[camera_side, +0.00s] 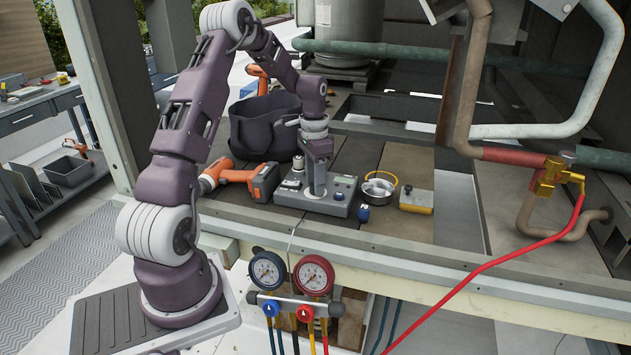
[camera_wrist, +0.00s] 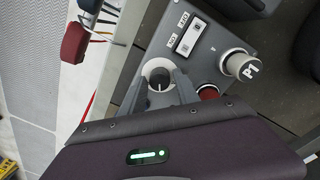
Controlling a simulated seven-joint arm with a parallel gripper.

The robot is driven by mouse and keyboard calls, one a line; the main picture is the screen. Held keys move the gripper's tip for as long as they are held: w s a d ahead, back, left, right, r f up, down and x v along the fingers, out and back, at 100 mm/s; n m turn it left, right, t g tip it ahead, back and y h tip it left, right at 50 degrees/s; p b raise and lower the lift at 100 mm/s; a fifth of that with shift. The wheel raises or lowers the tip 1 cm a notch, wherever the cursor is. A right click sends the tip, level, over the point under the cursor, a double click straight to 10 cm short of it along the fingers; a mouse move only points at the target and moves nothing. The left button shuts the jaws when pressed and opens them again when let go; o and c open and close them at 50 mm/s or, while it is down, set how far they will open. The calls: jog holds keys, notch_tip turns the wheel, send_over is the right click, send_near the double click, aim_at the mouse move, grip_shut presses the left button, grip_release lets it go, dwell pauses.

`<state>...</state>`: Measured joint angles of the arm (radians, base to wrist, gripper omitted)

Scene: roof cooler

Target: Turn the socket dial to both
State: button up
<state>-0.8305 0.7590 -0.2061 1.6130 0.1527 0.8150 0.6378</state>
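A grey control box (camera_side: 340,204) sits on the deck under my gripper (camera_side: 317,190). In the wrist view, the box (camera_wrist: 205,68) carries a round dark dial (camera_wrist: 159,76) with a pale ring and a light pointer mark. My gripper's two grey fingers (camera_wrist: 160,92) stand apart, one on either side of this dial. I see no clear contact, and the finger tips are partly hard to make out. The dial's position labels are not readable. In the side view my gripper and wrist hide the dial.
An orange drill (camera_side: 245,178) lies left of the box. A metal bowl (camera_side: 379,187) and a blue object (camera_side: 364,213) are at right.

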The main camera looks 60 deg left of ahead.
jog(key=shift+o, duration=0.7)
jog(key=r, duration=0.6)
jog(key=shift+a+r, duration=0.2)
jog(key=shift+r, duration=0.2)
jog(key=shift+d+r, duration=0.15)
jog(key=shift+r, duration=0.1)
jog(key=s+d+r+t+y, duration=0.1)
jog(key=s+d+r, duration=0.2)
jog(key=d+r, duration=0.45)
jog(key=s+d+r+t+y, duration=0.1)
jog(key=s+d+r, duration=0.3)
jog(key=d, duration=0.6)
jog(key=s+d+r+t+h, duration=0.1)
jog(key=s+d+t, duration=0.2)
jog(key=s+d, duration=0.7)
jog(key=s, duration=0.4)
jog(key=shift+s+d+n+t+h, duration=0.15)
jog(key=shift+d+n+t+h, duration=0.15)
jog(key=shift+d+n, duration=0.1)
